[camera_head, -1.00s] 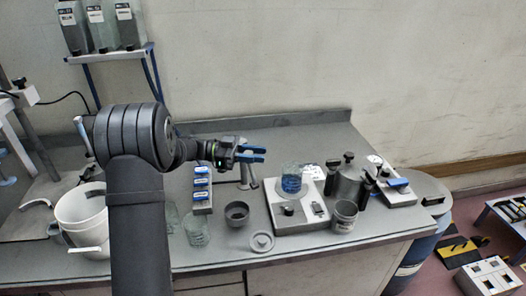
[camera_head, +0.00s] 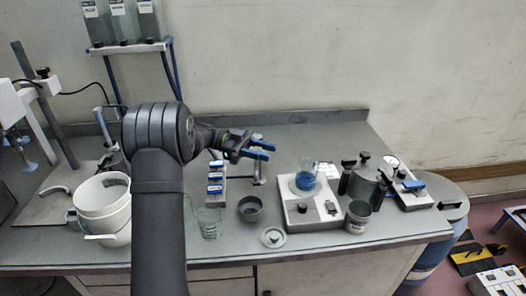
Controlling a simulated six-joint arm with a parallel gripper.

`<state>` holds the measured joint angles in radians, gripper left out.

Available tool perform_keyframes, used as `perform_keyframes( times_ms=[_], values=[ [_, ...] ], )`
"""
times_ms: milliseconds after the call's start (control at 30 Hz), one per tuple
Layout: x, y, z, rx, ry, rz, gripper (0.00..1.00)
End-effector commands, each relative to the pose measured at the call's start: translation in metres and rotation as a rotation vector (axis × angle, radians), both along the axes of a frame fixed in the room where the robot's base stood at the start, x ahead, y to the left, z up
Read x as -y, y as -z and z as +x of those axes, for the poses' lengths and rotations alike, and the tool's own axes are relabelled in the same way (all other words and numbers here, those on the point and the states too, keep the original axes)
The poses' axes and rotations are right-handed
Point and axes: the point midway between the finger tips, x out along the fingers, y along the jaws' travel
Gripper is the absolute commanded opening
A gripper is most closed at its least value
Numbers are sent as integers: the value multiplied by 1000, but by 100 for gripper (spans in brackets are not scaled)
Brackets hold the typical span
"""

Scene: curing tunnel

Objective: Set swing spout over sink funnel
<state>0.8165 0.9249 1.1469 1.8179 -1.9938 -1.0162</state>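My gripper (camera_head: 266,150) reaches in from the left above the middle of the bench. Its two blue fingers point right with a gap between them, and nothing shows in the gap. A small grey upright fitting (camera_head: 258,174) stands on the bench just below the fingers, partly behind them; I cannot tell whether it is the swing spout or whether the fingers touch it. A dark round cup (camera_head: 250,209) sits in front of it, and I cannot tell whether this is the sink funnel. My arm hides part of the left bench.
A hotplate (camera_head: 311,216) carries a beaker of blue liquid (camera_head: 306,178). A grey pot (camera_head: 366,185) and a small cup (camera_head: 358,217) stand to its right. White buckets (camera_head: 103,207) stand at the left. A blue-labelled block (camera_head: 215,190), glass beaker (camera_head: 209,223) and lid (camera_head: 274,237) are nearby.

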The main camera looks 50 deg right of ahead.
Motion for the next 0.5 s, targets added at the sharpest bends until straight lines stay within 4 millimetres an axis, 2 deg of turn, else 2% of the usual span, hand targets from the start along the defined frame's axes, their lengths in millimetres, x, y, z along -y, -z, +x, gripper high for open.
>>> perform_keyframes(
  times_ms=[33, 67, 367, 500],
  values=[
    [0, 0, 0, 0, 0, 0, 45],
    [0, 0, 0, 1, 0, 0, 51],
    [0, -1, 0, 1, -1, 0, 51],
    [0, -12, 0, 4, -1, -2, 51]
  ],
)
